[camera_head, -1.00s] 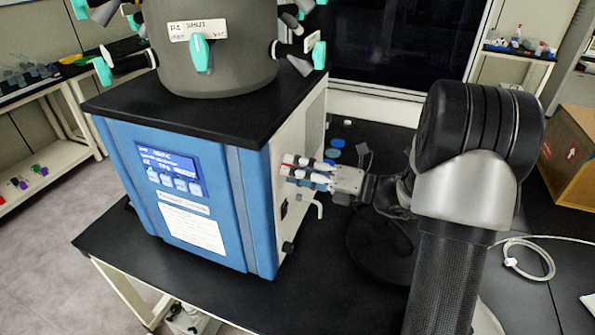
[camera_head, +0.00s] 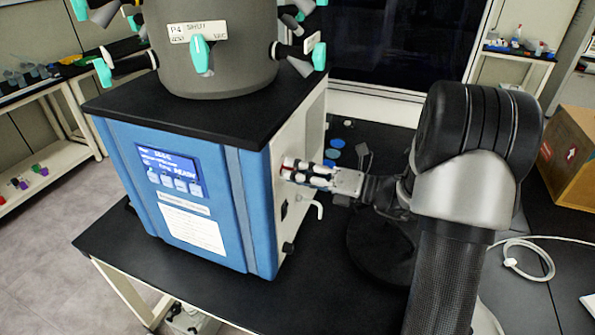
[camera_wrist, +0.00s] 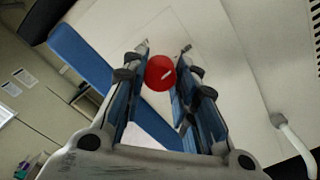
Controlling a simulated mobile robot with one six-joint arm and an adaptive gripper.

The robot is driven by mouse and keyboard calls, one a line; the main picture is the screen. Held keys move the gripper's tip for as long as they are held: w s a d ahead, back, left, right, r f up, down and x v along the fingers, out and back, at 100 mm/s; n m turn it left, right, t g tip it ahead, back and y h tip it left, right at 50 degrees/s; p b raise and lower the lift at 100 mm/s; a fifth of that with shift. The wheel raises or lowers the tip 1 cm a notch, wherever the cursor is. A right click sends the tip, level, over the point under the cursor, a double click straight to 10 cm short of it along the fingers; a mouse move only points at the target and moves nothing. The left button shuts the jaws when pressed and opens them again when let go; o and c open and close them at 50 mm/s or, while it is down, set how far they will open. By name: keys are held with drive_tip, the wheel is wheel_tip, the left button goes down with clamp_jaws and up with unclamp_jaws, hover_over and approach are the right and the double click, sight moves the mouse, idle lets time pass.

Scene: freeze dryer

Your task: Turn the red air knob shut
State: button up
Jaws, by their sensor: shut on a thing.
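The red air knob (camera_wrist: 160,73) is on the white side panel of the blue freeze dryer (camera_head: 180,195). In the wrist view it is a round red disc with a short pale mark running at a slant. My gripper (camera_wrist: 162,68) has its two fingers on either side of the knob, shut on it near the fingertips. In the head view my gripper (camera_head: 293,171) reaches in from the right to the dryer's side, and only a trace of red shows between its fingers.
A white bent spout (camera_head: 317,207) sticks out of the side panel just below my gripper; it also shows in the wrist view (camera_wrist: 290,135). Blue discs (camera_head: 335,148) lie on the black bench behind. A cardboard box (camera_head: 570,165) stands at the right.

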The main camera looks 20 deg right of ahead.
drive_tip(key=n+b, duration=0.5)
drive_tip(key=n, duration=1.1)
drive_tip(key=shift+b, duration=0.4)
drive_tip(key=shift+n, duration=0.5)
drive_tip(key=o, duration=1.1)
